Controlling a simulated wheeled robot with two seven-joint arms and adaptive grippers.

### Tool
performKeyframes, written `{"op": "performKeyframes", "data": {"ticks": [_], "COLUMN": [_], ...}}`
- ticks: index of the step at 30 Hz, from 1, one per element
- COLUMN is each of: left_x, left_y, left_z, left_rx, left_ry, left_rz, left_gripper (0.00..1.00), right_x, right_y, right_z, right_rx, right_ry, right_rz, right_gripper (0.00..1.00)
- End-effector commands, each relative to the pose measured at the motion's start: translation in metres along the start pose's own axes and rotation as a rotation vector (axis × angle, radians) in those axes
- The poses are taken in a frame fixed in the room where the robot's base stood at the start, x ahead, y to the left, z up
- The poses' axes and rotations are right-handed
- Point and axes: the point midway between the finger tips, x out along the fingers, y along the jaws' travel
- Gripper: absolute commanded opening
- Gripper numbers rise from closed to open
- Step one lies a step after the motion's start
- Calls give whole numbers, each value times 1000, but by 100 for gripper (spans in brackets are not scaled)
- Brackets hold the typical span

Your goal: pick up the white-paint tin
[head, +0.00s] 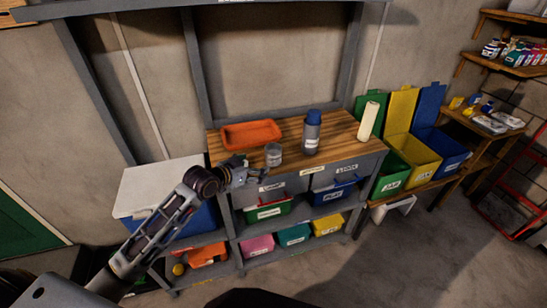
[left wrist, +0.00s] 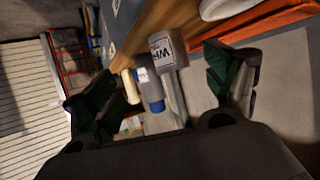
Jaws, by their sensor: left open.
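The white-paint tin (head: 273,155) is a small grey tin standing upright near the front edge of the wooden workbench top (head: 343,151). In the left wrist view the tin (left wrist: 168,50) shows a white label with part of a word, "WHI". My left gripper (head: 240,170) is just left of the tin in the head view. In the left wrist view my left gripper (left wrist: 152,82) has its fingers spread, and the tin appears in the space between them, towards the top. I cannot tell how far ahead of the fingertips it is. Nothing is held. My right gripper is not in view.
An orange tray (head: 251,134) lies behind the tin. A grey bottle with a blue cap (head: 311,135) and a cream roll (head: 367,121) stand to its right. Labelled bins (head: 269,210) fill the shelves below. A white-lidded blue box (head: 160,184) stands left.

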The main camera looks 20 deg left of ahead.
Motion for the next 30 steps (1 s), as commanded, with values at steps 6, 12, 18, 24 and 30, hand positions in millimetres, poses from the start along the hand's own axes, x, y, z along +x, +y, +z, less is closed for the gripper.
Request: {"op": "performKeyframes", "data": {"ticks": [6, 12, 18, 24, 30], "left_x": [3, 3, 4, 15, 33], "left_y": [-12, -13, -13, -13, -13], "left_z": [-20, -20, -20, -21, -22], "left_rx": [-3, -3, -3, -5, -3], "left_ry": [52, 53, 53, 53, 52], "left_rz": [1, 1, 0, 0, 0], "left_gripper": [86, 86, 86, 86, 86], "right_x": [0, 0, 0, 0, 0], "right_y": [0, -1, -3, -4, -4], "right_z": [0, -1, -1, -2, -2], "right_rx": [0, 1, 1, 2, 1], "right_ry": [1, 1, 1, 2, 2], "right_rz": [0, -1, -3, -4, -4], "right_gripper": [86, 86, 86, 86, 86]}}
